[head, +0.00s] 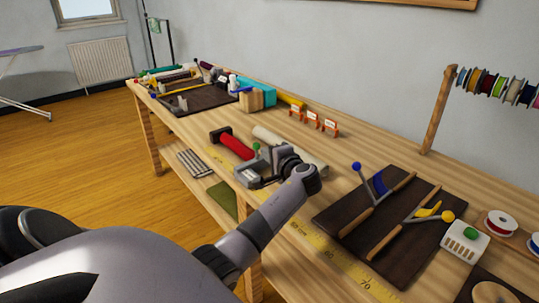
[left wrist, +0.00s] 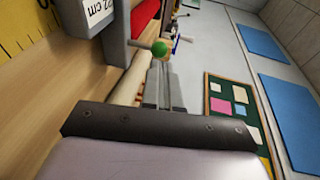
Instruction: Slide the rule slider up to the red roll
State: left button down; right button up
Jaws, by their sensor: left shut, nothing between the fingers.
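The grey rule slider (head: 249,173) with a green knob (head: 256,146) stands at the yellow rule (head: 322,246) along the table's front edge. In the left wrist view the slider (left wrist: 117,45) shows a white label reading "22 cm", and its green knob (left wrist: 159,48) is just beyond my fingertips. The red roll (head: 236,146) lies left of the slider in the head view; I cannot tell whether they touch. My left gripper (head: 272,160) is shut and empty beside the slider's right side; contact is unclear. My right gripper is not in view.
A cream roll (head: 290,148) lies behind the slider and my gripper. A dark board (head: 385,222) with wooden rails and blue and yellow levers is to the right. Orange label stands (head: 312,121) are at the back.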

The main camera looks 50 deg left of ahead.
pick_arm(q)
jog(key=v, duration=1)
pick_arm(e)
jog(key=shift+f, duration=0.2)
pick_arm(q)
jog(key=shift+d, duration=0.2)
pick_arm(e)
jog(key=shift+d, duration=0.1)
